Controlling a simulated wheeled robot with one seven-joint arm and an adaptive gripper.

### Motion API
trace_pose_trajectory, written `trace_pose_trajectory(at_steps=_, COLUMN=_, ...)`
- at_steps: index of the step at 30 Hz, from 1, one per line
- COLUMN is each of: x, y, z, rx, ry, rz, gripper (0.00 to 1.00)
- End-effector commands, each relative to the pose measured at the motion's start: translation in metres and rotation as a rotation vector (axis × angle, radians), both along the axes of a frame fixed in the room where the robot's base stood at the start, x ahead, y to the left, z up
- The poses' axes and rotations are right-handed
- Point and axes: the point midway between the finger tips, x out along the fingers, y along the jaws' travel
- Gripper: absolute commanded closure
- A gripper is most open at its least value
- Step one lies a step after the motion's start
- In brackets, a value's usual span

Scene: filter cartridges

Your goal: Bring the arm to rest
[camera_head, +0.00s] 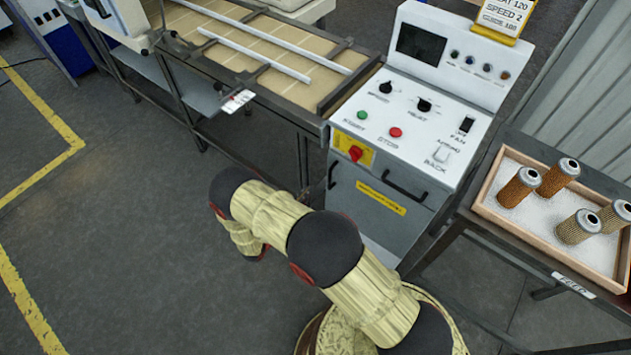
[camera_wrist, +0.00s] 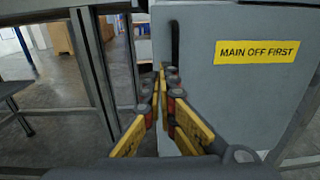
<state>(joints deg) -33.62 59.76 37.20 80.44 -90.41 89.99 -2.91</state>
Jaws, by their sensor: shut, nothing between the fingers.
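My arm (camera_head: 330,250) reaches up from the bottom of the head view, folded, with its far end hanging over the floor in front of the machine. My gripper is hidden behind the arm in the head view. In the wrist view my gripper (camera_wrist: 160,75) shows yellow fingers that converge at their tips, with nothing between them. The fingers point at the front of a grey cabinet (camera_wrist: 250,100) with a dark upright handle and a yellow label reading "MAIN OFF FIRST". I cannot tell how far the fingertips are from it.
The control panel (camera_head: 408,120) has knobs, a green and a red button, and a red switch. A conveyor table (camera_head: 215,60) adjoins it on the left. A wooden tray (camera_head: 540,242) of several filter cartridges (camera_head: 558,177) stands at right. Open floor (camera_head: 120,240) lies at left.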

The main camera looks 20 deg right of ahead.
Motion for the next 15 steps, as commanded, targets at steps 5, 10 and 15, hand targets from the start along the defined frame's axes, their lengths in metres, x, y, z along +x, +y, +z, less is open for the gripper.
trace_pose_trajectory(at_steps=5, x=-0.011, y=0.016, z=0.000, rx=0.000, ry=0.000, rz=0.001, gripper=1.00)
trace_pose_trajectory(at_steps=10, x=-0.015, y=0.020, z=-0.001, rx=0.000, ry=0.000, rz=0.000, gripper=1.00)
trace_pose_trajectory(at_steps=15, x=-0.015, y=0.020, z=-0.001, rx=0.001, ry=0.000, rz=0.000, gripper=1.00)
